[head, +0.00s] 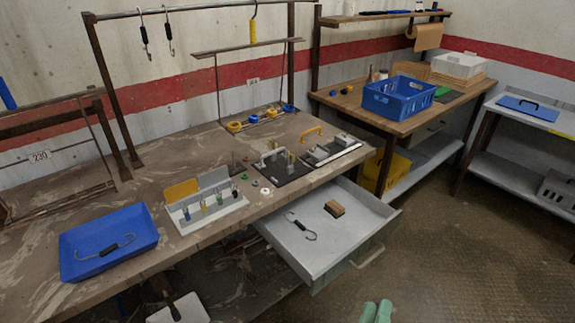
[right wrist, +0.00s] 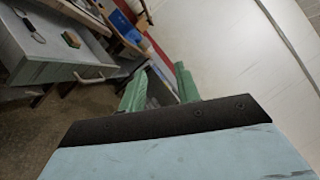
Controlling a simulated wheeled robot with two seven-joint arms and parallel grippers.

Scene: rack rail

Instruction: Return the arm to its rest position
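My right gripper (head: 376,312) shows only as two green fingertips at the bottom edge of the head view, over the floor in front of the open drawer (head: 318,262). In the right wrist view its fingers (right wrist: 160,92) stand apart with nothing held between them. The drawer also shows at the upper left of the right wrist view (right wrist: 48,72), clear of the fingers. My left gripper is not in view.
The drawer juts from the workbench (head: 120,190) and holds a black-handled hook (head: 301,226) and a small brown-and-green block (head: 334,209). A blue tray (head: 75,240) with another hook sits left on the bench. Bare floor (head: 450,260) lies to the right.

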